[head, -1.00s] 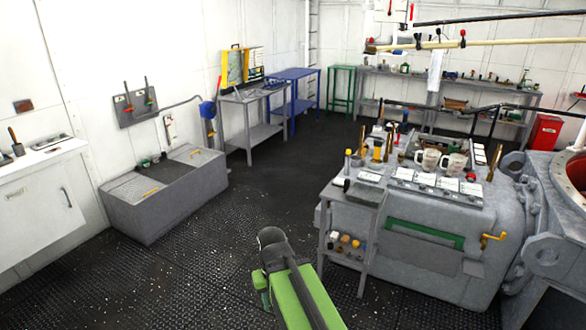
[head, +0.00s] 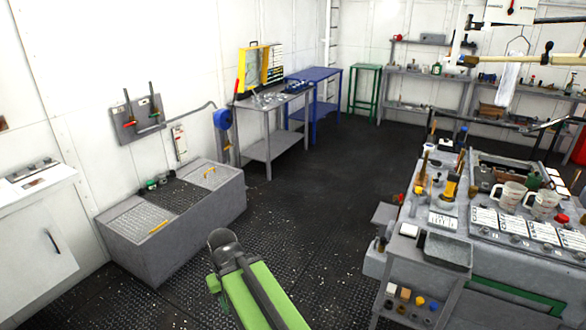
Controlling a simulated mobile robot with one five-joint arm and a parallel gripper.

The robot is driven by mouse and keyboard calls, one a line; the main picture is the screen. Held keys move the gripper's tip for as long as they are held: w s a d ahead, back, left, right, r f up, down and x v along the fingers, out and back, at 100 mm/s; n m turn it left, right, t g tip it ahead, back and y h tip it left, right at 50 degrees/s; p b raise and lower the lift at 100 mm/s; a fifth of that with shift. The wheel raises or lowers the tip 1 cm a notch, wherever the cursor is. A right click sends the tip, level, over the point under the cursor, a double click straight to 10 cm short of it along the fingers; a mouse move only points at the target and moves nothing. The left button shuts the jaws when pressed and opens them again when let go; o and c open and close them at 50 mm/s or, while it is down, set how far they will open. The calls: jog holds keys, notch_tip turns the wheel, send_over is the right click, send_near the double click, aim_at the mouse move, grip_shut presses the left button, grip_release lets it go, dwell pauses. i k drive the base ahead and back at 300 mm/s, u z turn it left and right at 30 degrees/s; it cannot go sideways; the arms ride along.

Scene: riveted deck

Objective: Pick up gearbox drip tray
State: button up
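A shallow dark grey tray (head: 447,250) lies on top of a small grey stand at the right, against the front of the large grey machine. It looks like the drip tray, but I cannot tell for sure. Its inside looks empty. My green arm rises from the bottom of the head view and ends in a dark rounded joint, well left of the stand with floor between them. My gripper's fingers do not show, so I see nothing held.
A low grey bench (head: 172,215) stands at the left, beside a white cabinet (head: 40,235). The stand's lower shelf holds several small parts (head: 405,294). Mugs (head: 510,196) and tools crowd the machine top. The dark riveted floor (head: 320,185) is clear ahead, towards a blue table (head: 315,74).

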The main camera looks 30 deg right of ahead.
aim_at(444, 250)
jog(key=z, duration=0.05)
jog(key=i, duration=1.95)
jog(key=z, duration=1.15)
jog(key=i, duration=1.15)
jog(key=z, duration=0.85)
jog(key=i, duration=0.5)
jog(key=z, duration=0.55)
